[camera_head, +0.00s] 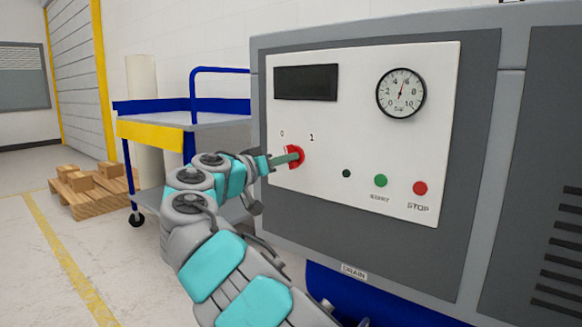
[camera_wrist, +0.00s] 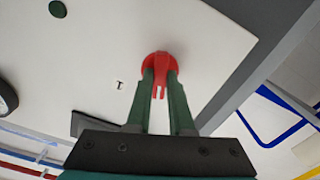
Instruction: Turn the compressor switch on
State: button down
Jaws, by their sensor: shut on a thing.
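The red rotary compressor switch (camera_head: 299,151) is on the white control panel (camera_head: 350,150), just below the marks 0 and 1. My gripper (camera_head: 289,158) reaches it from the left, with its green fingers against the knob. In the wrist view, the gripper (camera_wrist: 161,78) has its two fingers closed on either side of the red switch (camera_wrist: 159,58), and part of the handle shows between them. The mark 1 shows left of the switch there. Which mark the handle points at I cannot tell, since the fingers partly cover it.
The panel also has a dark display (camera_head: 306,83), a gauge (camera_head: 401,93), a small black button (camera_head: 346,173), a green start button (camera_head: 380,181) and a red stop button (camera_head: 420,188). A blue cart (camera_head: 150,107) and a pallet with boxes (camera_head: 92,198) stand at the left.

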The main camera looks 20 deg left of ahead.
jog(key=m, duration=1.2)
jog(key=shift+a+f+b, duration=0.1)
jog(key=shift+f+b, duration=0.05)
jog(key=shift+b, duration=0.15)
grip_release()
dwell(0.4)
jog(key=v, duration=0.7)
dwell(0.4)
